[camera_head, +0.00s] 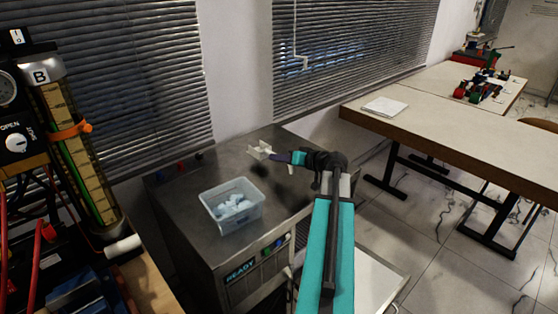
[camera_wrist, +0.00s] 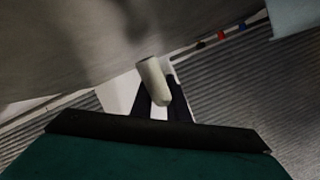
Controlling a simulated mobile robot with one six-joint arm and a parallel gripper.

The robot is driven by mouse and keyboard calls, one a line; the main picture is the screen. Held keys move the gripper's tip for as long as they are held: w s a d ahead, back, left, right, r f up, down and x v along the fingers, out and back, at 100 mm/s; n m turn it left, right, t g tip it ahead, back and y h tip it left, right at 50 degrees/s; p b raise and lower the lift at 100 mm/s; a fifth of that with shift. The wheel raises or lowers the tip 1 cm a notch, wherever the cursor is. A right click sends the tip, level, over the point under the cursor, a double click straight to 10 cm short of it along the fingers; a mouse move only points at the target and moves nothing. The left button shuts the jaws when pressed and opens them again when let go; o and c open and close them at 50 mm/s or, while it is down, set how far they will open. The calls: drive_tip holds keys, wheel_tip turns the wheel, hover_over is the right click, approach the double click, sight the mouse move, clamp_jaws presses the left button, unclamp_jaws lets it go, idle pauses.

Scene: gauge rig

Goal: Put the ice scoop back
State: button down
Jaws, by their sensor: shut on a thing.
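The ice scoop (camera_head: 261,150) is a small white piece at the tip of my gripper (camera_head: 276,156) in the head view. My gripper is shut on it and holds it over the back part of the metal cabinet top. In the wrist view, a pale rounded part of the scoop (camera_wrist: 153,80) sits between the dark fingers of my gripper (camera_wrist: 160,100). The rest of the scoop is mostly hidden there. A clear bin (camera_head: 213,221) with pale ice lumps (camera_head: 235,205) stands on the cabinet, left of and nearer than the gripper.
The metal cabinet (camera_head: 190,225) has a "READY" panel on its front and small coloured knobs at its back left edge. Window blinds (camera_head: 345,50) rise behind it. A rig with gauges (camera_head: 60,130) stands at the left. A long table (camera_head: 460,115) is at the right.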

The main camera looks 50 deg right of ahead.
drive_tip(key=shift+w+d+f+p, duration=0.15)
drive_tip(key=shift+w+d+p, duration=0.15)
drive_tip(key=shift+w+d, duration=0.75)
drive_tip(key=shift+w+d, duration=0.3)
drive_tip(key=shift+d, duration=0.05)
drive_tip(key=shift+f+p, duration=0.65)
drive_tip(key=shift+f, duration=1.3)
drive_tip(key=c, duration=1.7)
unclamp_jaws()
drive_tip(key=shift+r, duration=0.2)
drive_tip(key=b+v, duration=0.3)
drive_tip(key=v, duration=0.9)
drive_tip(key=shift+a+f, duration=0.1)
